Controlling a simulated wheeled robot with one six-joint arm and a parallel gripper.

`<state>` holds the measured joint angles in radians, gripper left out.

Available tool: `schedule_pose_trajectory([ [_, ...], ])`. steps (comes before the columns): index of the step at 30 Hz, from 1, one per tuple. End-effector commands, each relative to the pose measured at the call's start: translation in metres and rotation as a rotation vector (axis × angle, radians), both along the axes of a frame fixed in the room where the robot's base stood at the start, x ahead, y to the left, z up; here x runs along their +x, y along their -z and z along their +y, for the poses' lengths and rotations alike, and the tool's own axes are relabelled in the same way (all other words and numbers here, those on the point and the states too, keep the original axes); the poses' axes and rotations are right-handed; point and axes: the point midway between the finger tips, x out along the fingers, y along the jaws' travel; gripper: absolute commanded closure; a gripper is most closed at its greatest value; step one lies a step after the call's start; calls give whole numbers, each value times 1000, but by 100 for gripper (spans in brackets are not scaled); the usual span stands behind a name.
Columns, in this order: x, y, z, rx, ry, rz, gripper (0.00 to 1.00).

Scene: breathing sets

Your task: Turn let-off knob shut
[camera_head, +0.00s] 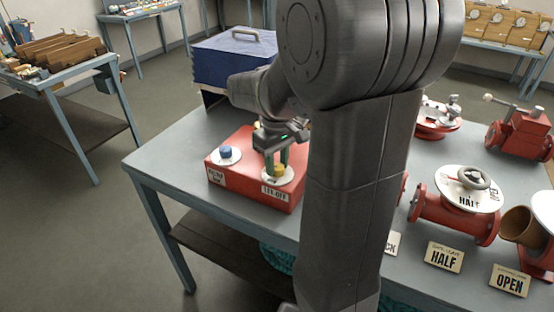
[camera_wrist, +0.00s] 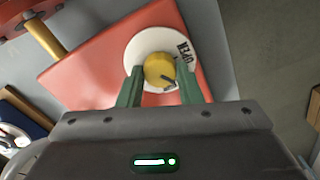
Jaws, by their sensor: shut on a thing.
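The let-off knob (camera_wrist: 158,70) is yellow with a dark pointer mark and sits on a white round dial (camera_wrist: 148,45). The word OPEN shows on the dial's right side in the wrist view. The knob is on the red box (camera_head: 228,180), beside the LET-OFF label (camera_head: 275,193). My gripper (camera_head: 277,163) points down over the dial, with its green fingers on either side of the knob, shut on it. The knob is partly hidden by the fingers in the head view. A blue knob (camera_head: 226,152) on another white dial stands to the left on the same box.
The box stands on a grey table (camera_head: 150,160). A blue case (camera_head: 222,62) is behind it. Red valves, including one with a handwheel (camera_head: 474,178), stand to the right with HALF (camera_head: 443,256) and OPEN (camera_head: 510,281) cards. My arm hides the table's middle.

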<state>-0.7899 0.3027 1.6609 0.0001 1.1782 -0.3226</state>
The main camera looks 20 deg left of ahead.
Motion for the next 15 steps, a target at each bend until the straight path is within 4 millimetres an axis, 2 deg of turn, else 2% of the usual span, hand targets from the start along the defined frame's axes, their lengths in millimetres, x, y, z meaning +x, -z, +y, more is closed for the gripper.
schedule_pose_trajectory([
  [15,1,-1,0,0,439,-1,91],
])
